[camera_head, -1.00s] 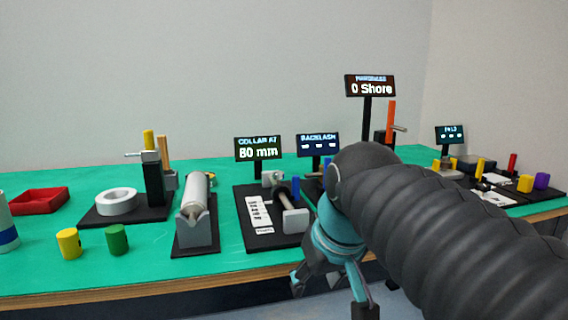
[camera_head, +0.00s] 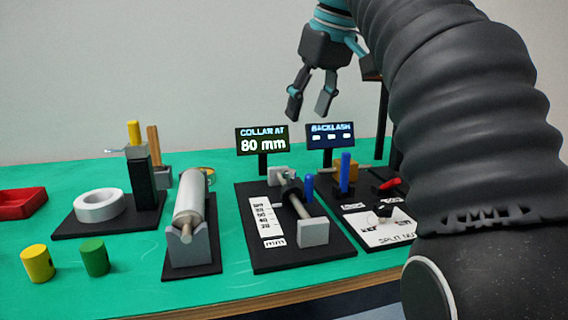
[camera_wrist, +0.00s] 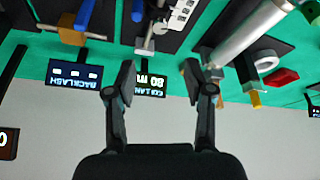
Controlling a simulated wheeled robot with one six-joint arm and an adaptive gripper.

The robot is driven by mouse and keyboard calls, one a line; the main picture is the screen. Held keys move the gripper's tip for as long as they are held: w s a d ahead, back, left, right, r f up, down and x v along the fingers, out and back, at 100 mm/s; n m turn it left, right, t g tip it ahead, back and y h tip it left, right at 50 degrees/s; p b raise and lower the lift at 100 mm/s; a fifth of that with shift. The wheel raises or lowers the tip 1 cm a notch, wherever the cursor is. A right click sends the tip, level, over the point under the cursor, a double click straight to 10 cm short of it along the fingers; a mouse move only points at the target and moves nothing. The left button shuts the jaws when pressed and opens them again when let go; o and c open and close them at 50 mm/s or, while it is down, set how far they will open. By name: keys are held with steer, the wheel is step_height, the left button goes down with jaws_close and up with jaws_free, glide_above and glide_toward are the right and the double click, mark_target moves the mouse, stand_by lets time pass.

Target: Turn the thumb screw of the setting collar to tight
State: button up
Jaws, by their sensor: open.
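The setting collar (camera_head: 291,188) is a black ring on a grey rod between two grey end blocks, on a black base (camera_head: 262,262) with a printed mm scale (camera_head: 262,215). A blue upright thumb screw (camera_head: 309,187) stands at the collar's right side; whether it is tight cannot be seen. The display behind it (camera_head: 262,139) reads "COLLAR AT 80 mm". My gripper (camera_head: 308,112) is open and empty, high above and behind the collar station, pointing down. In the wrist view the open fingers (camera_wrist: 163,85) frame the collar display (camera_wrist: 150,85), which appears upside down.
To the right is the split nut station (camera_head: 387,230) with a blue handle and a red lever, under a "BACKLASH" display (camera_head: 330,134). To the left is a grey roller (camera_head: 190,200) on a cradle. Yellow (camera_head: 38,263) and green (camera_head: 94,257) cylinders stand near the front left.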

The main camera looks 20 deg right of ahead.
mark_target(289, 171)
steer(key=b+x, duration=0.3)
steer(key=x, duration=1)
steer(key=shift+s+f+b, duration=0.1)
steer(key=shift+s+b, duration=0.05)
steer(key=shift+b, duration=0.2)
jaws_close()
